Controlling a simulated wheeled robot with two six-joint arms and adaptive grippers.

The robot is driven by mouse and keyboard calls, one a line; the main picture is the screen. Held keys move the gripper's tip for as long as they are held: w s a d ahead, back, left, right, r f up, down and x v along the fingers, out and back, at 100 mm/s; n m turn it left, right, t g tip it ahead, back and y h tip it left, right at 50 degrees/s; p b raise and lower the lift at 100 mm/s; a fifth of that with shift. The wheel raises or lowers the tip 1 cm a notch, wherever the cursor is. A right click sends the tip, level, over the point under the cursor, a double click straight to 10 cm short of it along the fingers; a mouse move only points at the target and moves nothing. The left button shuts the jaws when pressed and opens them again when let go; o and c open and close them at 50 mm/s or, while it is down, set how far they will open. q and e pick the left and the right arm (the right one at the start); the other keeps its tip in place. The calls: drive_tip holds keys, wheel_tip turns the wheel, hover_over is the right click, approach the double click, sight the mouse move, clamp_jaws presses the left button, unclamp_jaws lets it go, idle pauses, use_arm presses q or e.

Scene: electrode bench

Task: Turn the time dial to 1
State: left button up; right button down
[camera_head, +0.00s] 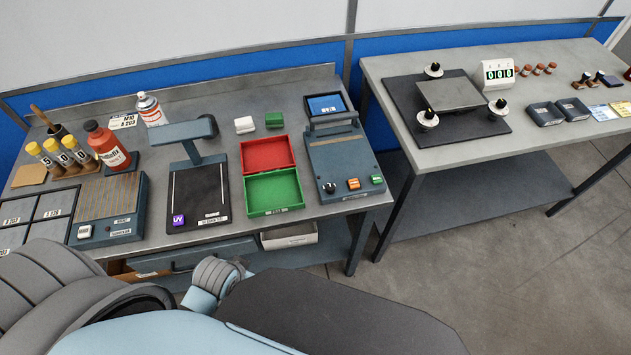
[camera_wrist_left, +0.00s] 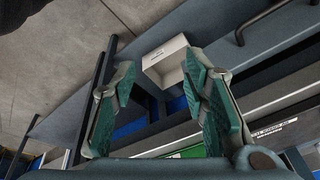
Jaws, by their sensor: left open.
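A dark knob with a light mark (camera_head: 329,187) sits at the front left of a grey-blue bench device (camera_head: 340,150). It looks like the time dial, but I cannot read its label or setting. A small blue screen (camera_head: 326,105) stands at the device's back. My left gripper (camera_wrist_left: 160,75) is open and empty in the left wrist view, its green-padded fingers apart. It is near the bench's front, with a white open box (camera_wrist_left: 166,62) beyond the fingers; the knob is not visible there. My right gripper is in neither view.
An orange button (camera_head: 353,184) and a green button (camera_head: 376,180) are close beside the knob. Red (camera_head: 268,141) and green (camera_head: 276,208) trays lie left of the device. A UV lamp stand (camera_head: 185,132) is further left. A second table (camera_head: 460,149) stands right across a gap.

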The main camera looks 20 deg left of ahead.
use_arm(q)
drive_tip(key=w+d+r+m, duration=0.1)
drive_tip(key=w+d+r, duration=0.1)
drive_tip(key=w, duration=0.4)
drive_tip(key=w+d+r+m+g, duration=0.1)
drive_tip(key=w+r, duration=0.1)
drive_tip(key=w, duration=0.5)
drive_tip(key=w+d+r+m, duration=0.2)
drive_tip(key=w+r, duration=0.1)
drive_tip(key=w, duration=0.3)
drive_tip(key=shift+w+d+g+h, duration=0.15)
drive_tip(key=shift+d+g+h, duration=0.15)
drive_tip(key=shift+d+h, duration=0.1)
drive_tip(key=w+d+r+m, duration=0.3)
drive_tip(key=w+d+r, duration=0.1)
drive_tip(key=w+r, duration=0.25)
drive_tip(key=m+g, duration=0.1)
drive_tip(key=m, duration=0.1)
approach(330, 187)
wheel_tip(330, 187, down, 9)
drive_tip(key=b, duration=0.3)
drive_tip(key=shift+w+b, duration=0.15)
drive_tip(key=shift+b, duration=0.25)
drive_tip(key=shift+r, duration=0.1)
clamp_jaws()
